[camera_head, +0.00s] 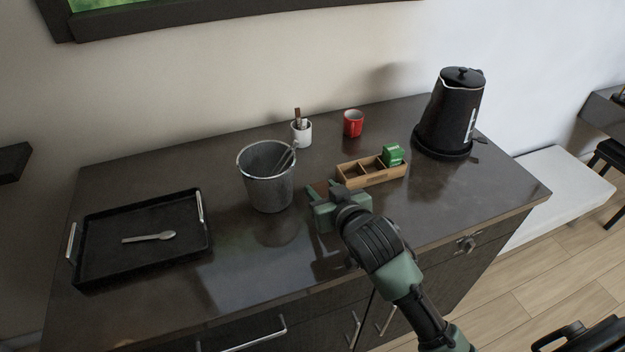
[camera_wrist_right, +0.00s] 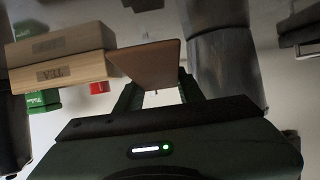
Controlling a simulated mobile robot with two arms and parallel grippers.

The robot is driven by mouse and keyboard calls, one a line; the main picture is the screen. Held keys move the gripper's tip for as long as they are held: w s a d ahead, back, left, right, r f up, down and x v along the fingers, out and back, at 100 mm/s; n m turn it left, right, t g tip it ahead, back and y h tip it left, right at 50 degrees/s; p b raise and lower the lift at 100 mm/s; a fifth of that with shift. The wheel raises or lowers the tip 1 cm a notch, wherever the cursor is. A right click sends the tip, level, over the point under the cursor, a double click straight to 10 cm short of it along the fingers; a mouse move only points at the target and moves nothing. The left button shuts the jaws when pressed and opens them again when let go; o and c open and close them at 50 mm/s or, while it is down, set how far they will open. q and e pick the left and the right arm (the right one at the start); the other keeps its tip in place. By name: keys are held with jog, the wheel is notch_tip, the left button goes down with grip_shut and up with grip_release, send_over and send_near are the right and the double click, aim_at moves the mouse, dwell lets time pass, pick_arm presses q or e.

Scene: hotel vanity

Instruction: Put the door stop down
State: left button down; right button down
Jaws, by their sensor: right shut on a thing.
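The door stop (camera_wrist_right: 148,62), a brown wedge, shows between the fingers of my right gripper (camera_wrist_right: 158,88) in the right wrist view. In the head view my right gripper (camera_head: 322,188) is over the dark counter, between the grey bucket and the wooden tea box, and shut on the door stop. There only a little brown of the door stop shows, mostly hidden by the gripper. I cannot tell whether the door stop touches the counter (camera_head: 225,290). My left gripper is not in view.
The bucket (camera_head: 267,190) stands close left of the gripper; the tea box (camera_head: 372,176) with a green packet (camera_head: 393,154) stands close right. Behind are a white cup (camera_head: 301,134), a red mug (camera_head: 353,124) and a black kettle (camera_head: 452,115). A tray (camera_head: 100,272) holds a spoon (camera_head: 148,238). The front counter is clear.

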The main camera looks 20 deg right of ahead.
jog(key=w, duration=0.6)
jog(key=shift+w+a+r+p, duration=0.1)
jog(key=shift+a+p, duration=0.05)
jog(key=shift+p, duration=0.2)
jog(key=shift+f, duration=1.8)
jog(key=shift+f, duration=0.1)
jog(key=c, duration=0.9)
grip_release()
